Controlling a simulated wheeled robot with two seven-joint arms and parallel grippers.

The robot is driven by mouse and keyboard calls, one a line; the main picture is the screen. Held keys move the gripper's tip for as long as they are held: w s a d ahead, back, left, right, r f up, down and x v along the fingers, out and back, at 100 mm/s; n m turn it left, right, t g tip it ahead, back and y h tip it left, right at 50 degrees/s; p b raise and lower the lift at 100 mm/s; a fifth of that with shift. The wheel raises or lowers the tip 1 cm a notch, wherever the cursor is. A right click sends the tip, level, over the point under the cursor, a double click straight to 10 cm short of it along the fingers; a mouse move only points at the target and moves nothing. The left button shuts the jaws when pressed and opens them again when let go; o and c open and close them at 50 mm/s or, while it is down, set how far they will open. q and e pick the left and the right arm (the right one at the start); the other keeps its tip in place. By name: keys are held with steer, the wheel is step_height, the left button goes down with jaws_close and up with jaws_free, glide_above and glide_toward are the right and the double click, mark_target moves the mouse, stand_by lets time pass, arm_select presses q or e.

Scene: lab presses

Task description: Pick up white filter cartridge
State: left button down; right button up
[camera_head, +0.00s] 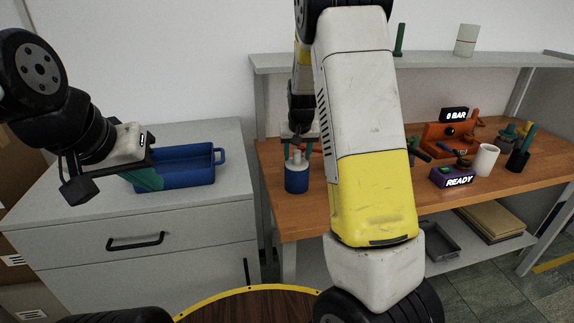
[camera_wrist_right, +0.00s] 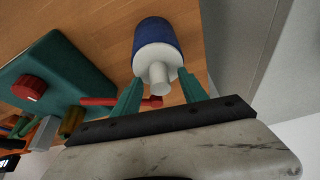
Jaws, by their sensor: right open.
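A blue cylinder with a white top and narrow white neck (camera_head: 297,180) stands upright near the front left of the wooden bench; it also shows in the right wrist view (camera_wrist_right: 158,45). It may be the filter cartridge. My right gripper (camera_head: 298,146) is open above it. In the right wrist view its teal fingers (camera_wrist_right: 161,88) are either side of the white neck, with no clear contact. A plain white cylinder (camera_head: 486,159) stands further right, and a banded white one (camera_head: 465,40) is on the shelf. My left gripper (camera_head: 146,178) is by the blue bin, its opening unclear.
The blue bin (camera_head: 185,163) sits on the grey cabinet (camera_head: 225,200). A READY box (camera_head: 453,177), an orange fixture (camera_head: 450,138) and a dark holder (camera_head: 518,160) are on the bench's right. In the wrist view, a teal box with a red knob (camera_wrist_right: 29,88) is beside the blue cylinder.

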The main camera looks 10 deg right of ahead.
jaws_close()
stand_by(1.4)
